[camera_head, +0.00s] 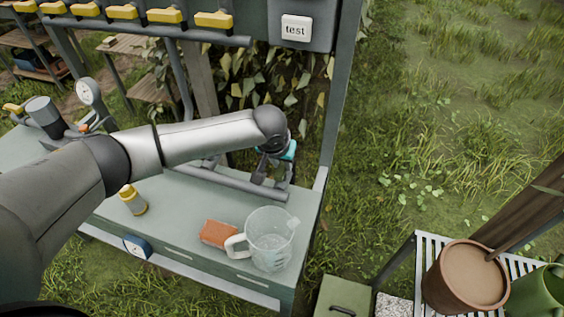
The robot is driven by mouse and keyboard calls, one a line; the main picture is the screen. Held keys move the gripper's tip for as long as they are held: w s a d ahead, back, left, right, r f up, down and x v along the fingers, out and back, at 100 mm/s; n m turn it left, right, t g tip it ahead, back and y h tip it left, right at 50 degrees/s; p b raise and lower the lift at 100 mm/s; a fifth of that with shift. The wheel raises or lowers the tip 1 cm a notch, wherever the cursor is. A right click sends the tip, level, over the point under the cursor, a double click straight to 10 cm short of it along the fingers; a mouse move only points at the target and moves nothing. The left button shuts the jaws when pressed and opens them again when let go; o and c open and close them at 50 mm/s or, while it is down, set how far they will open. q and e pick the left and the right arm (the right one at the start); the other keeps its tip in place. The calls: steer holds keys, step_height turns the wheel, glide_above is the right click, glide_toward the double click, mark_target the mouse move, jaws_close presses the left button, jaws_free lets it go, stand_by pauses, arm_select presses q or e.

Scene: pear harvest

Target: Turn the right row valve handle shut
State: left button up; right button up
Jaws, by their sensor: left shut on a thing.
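My left gripper (268,167) reaches over the bench from the left and points down at the right end of the grey pipe (235,181). It is shut on a handle there, the right row valve handle as far as I can tell. The fingers and wrist hide most of it, so its angle cannot be told. A small teal part (290,150) shows just right of the wrist. My right gripper is not in view.
A brown pot (466,275) stands on a slatted stand at right.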

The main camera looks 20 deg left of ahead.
arm_select(q)
jaws_close()
